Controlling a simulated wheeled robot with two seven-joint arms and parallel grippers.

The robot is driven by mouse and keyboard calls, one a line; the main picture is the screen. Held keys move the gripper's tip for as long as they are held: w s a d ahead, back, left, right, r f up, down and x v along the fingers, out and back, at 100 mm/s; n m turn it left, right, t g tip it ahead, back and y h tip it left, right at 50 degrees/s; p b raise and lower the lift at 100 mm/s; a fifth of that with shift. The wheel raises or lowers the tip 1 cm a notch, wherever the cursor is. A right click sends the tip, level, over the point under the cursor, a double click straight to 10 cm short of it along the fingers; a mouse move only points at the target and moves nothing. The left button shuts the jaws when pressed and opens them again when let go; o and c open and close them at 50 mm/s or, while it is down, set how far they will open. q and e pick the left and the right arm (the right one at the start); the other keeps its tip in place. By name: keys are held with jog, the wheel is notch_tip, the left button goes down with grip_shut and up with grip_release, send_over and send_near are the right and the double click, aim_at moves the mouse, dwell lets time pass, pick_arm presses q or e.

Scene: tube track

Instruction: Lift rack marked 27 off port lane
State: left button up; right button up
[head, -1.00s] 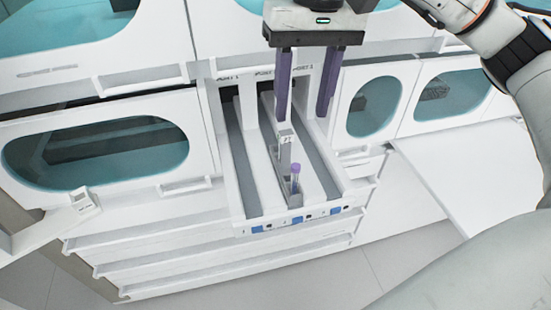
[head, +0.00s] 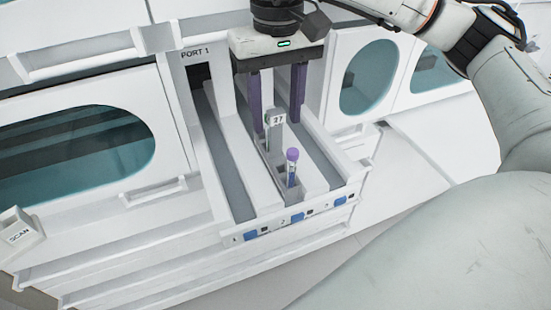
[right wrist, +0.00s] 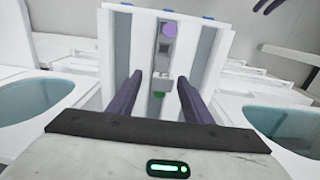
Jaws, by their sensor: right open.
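The rack marked 27 (head: 269,139) is a narrow grey rack with an upright tagged post, standing in a lane of the white port tray. One purple-capped tube (head: 292,168) stands at its near end. The rack also shows in the right wrist view (right wrist: 163,52), with the purple cap above and something green below. My right gripper (head: 277,122) is open, pointing down, its purple fingers either side of the tagged post in the picture; contact cannot be told. It also shows in the right wrist view (right wrist: 162,77). Purple fingers at that view's top right look like my left gripper (right wrist: 270,5).
The white port tray (head: 238,160) has walled lanes and blue marks on its front edge. A lane under the PORT 1 label looks empty. White cabinet panels with teal windows (head: 85,150) stand on both sides. A SCAN block (head: 20,233) sits at left.

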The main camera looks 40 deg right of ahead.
aim_at(275, 154)
notch_tip(275, 154, down, 5)
jog(key=shift+a+r, duration=0.1)
jog(key=shift+a, duration=0.05)
grip_shut()
